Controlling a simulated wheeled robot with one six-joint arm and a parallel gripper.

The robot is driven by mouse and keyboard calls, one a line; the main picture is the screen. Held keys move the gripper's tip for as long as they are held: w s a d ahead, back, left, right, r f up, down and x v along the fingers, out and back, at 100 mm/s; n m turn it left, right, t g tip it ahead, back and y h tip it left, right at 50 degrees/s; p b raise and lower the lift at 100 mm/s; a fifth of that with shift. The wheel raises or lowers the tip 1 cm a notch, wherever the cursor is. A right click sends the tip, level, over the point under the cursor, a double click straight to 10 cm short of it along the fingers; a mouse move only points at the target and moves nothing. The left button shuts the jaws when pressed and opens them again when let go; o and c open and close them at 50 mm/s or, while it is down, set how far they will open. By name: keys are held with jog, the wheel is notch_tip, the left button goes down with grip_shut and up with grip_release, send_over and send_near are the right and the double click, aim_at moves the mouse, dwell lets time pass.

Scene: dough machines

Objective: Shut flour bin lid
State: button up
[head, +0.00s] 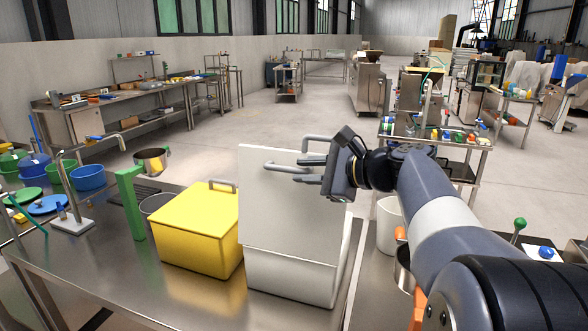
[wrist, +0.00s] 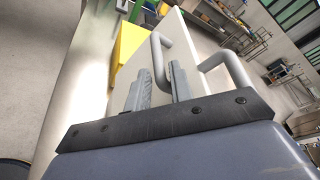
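The white flour bin (head: 290,281) stands on the steel table. Its white lid (head: 275,210) stands raised, nearly upright, and its broad face is toward the head camera. The lid's panel also shows in the wrist view (wrist: 178,48). Grey bent bars show near the lid's upper part, one in the wrist view as a handle (wrist: 232,66). My gripper (head: 300,171) is at the lid's upper right. The bin's inside is hidden.
A yellow lidded bin (head: 197,228) stands close on the left, with a green post (head: 131,203) beyond it. Blue and green tubs (head: 88,177) are at the far left. A white container (head: 389,222) stands to the right.

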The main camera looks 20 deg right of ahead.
jog(key=shift+x, duration=1.75)
jog(key=shift+a, duration=0.1)
jog(key=shift+c, duration=0.5)
grip_shut()
